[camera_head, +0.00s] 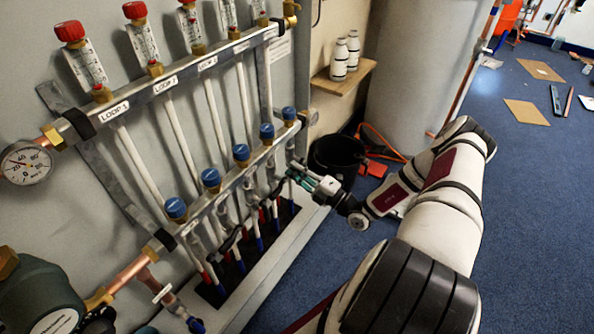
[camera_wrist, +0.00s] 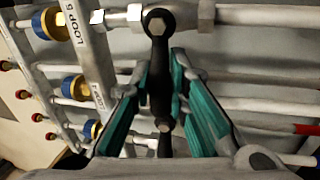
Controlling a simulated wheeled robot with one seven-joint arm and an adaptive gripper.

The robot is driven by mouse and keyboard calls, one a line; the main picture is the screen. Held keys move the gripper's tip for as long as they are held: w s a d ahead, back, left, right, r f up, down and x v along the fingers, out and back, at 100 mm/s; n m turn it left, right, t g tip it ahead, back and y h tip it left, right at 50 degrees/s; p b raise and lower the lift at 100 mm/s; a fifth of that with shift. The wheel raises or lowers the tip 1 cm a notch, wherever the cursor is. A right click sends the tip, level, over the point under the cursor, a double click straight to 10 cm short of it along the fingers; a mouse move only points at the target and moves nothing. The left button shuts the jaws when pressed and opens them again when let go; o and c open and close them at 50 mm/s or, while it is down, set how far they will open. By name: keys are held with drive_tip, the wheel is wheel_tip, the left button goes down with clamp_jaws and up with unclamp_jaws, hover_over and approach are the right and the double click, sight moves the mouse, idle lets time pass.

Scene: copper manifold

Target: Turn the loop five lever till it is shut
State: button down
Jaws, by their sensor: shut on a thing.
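The loop five lever (camera_wrist: 160,92) is a black bar in the middle of the wrist view. A hex bolt sits at its top end, over a metal valve body on a white pipe. In this view the lever runs roughly across that pipe. My gripper (camera_wrist: 163,84) has its teal-padded fingers on either side of the lever and is shut on it. In the head view my gripper (camera_head: 306,179) is at the right end of the lower manifold bar, below the last blue cap (camera_head: 289,113). The lever cannot be made out there.
The lower manifold bar (camera_head: 228,189) carries several blue caps, with neighbouring valves and pipes close by on the left. A black bucket (camera_head: 337,155) stands just behind my gripper. A bottle shelf (camera_head: 345,80) is on the wall.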

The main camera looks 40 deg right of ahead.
drive_tip(key=shift+r, duration=0.2)
drive_tip(key=c, duration=1.6)
unclamp_jaws()
drive_tip(key=shift+o, duration=0.2)
drive_tip(key=shift+f, duration=0.1)
drive_tip(key=v, duration=1.2)
